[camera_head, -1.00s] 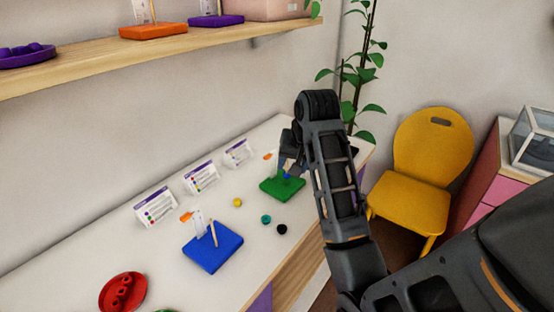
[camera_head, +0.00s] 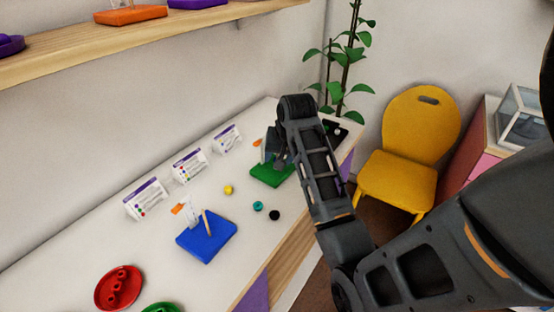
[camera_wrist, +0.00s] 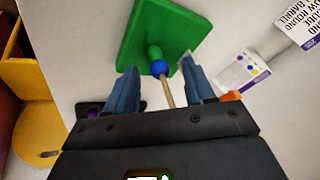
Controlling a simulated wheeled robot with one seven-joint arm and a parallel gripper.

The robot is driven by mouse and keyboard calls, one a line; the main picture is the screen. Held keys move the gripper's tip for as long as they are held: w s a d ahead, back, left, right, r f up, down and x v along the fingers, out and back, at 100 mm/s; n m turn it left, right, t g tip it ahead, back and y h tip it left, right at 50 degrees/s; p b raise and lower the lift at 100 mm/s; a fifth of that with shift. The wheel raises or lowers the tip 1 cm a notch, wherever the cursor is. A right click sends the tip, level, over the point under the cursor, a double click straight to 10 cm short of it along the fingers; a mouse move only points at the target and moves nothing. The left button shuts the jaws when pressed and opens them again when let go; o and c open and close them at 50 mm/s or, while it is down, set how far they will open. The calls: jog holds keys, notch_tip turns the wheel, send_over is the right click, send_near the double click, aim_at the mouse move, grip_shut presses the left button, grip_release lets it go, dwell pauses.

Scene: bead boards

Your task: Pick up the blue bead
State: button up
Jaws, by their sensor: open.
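The blue bead (camera_wrist: 160,67) is around a thin wooden peg (camera_wrist: 168,95) on the green board (camera_wrist: 150,22), against a green bead (camera_wrist: 155,52) that lies between it and the board. My gripper (camera_wrist: 157,72) is open, with one finger on each side of the blue bead and peg in the wrist view. I cannot tell whether a finger touches the bead. In the head view my gripper (camera_head: 276,147) is over the green board (camera_head: 265,178), and my arm hides the beads there.
A blue board (camera_head: 207,242) with a peg stands nearer on the table. Cards (camera_head: 188,166) line the wall. A dark tray (camera_head: 333,129) sits beyond my gripper.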

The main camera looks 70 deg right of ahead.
jog(key=shift+c, duration=0.2)
grip_shut()
dwell(0.4)
notch_tip(320, 180, up, 10)
jog(key=shift+b, duration=0.45)
dwell(0.5)
